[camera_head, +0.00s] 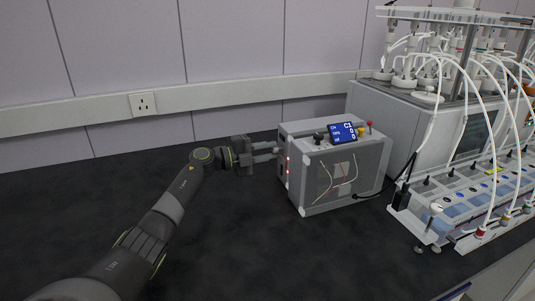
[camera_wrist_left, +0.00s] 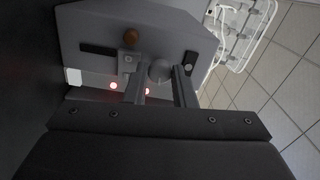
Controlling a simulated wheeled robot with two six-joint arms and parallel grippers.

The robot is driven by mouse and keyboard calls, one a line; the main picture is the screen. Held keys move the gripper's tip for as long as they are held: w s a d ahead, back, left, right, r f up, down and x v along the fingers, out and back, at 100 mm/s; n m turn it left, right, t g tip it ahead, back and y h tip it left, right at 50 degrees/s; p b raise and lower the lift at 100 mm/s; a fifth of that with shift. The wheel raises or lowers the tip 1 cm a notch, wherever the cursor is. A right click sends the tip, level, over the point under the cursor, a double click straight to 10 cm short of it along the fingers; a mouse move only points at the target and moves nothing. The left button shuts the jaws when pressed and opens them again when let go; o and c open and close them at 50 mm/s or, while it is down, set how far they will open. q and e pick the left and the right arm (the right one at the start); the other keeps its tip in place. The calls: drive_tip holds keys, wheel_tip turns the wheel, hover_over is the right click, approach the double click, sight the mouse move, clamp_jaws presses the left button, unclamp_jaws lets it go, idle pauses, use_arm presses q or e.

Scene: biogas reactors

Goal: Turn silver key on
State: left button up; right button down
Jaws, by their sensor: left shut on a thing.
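A grey box-shaped device (camera_head: 317,182) with a clear front panel and a blue screen (camera_head: 346,131) stands on the dark bench. My left gripper (camera_head: 276,151) reaches its left side from the left. In the left wrist view, the round silver key (camera_wrist_left: 160,71) sits on the device's side panel (camera_wrist_left: 110,30), between the two fingers of my left gripper (camera_wrist_left: 161,76), which is shut on it. The fingers partly cover the key, so its exact turn angle cannot be told. Red lights (camera_wrist_left: 113,86) glow on the panel near the fingers. My right gripper is not in view.
A large reactor unit (camera_head: 385,122) with many white tubes stands to the right of the device. A wall socket (camera_head: 143,105) is behind. The bench left of the device is clear.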

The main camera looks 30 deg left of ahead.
use_arm(q)
drive_tip(key=shift+f, duration=0.1)
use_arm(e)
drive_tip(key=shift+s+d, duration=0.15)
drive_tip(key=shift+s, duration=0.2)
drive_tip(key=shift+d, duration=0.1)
use_arm(q)
drive_tip(key=o, duration=0.9)
drive_tip(key=shift+o, duration=0.4)
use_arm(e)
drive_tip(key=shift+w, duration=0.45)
use_arm(q)
drive_tip(key=b+v, duration=0.2)
drive_tip(key=v, duration=1.5)
drive_tip(key=shift+s, duration=0.2)
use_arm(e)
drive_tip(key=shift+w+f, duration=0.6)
